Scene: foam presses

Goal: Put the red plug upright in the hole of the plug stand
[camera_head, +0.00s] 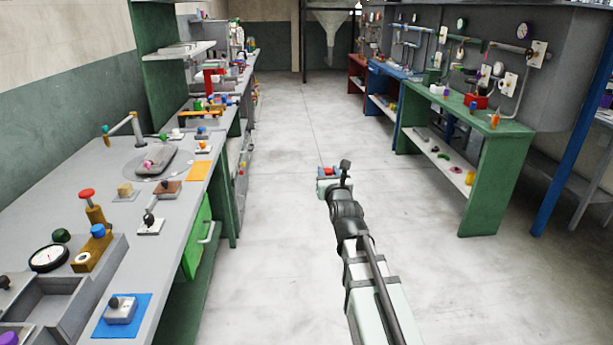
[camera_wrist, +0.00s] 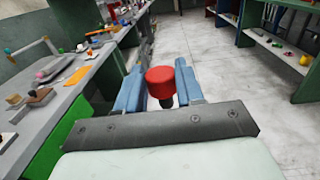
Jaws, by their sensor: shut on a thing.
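My gripper (camera_head: 328,181) is out over the aisle floor, right of the left bench. In the wrist view my gripper (camera_wrist: 160,88) has its two blue fingers shut on the red plug (camera_wrist: 160,77). The plug shows a round red head and a short dark stem between the fingers. The red plug also shows small in the head view (camera_head: 328,170). An ochre block (camera_head: 86,262) with a blue knob and a dark spot like a hole stands on the left bench, near the front. It may be the plug stand; I cannot tell for sure.
The left bench also holds a red-topped ochre post (camera_head: 95,213), a gauge (camera_head: 48,258), a grey tray (camera_head: 60,302), a brown block (camera_head: 168,189) and a blue plate (camera_head: 130,327). A green drawer (camera_head: 200,236) fronts the bench. The aisle floor (camera_head: 285,240) is clear.

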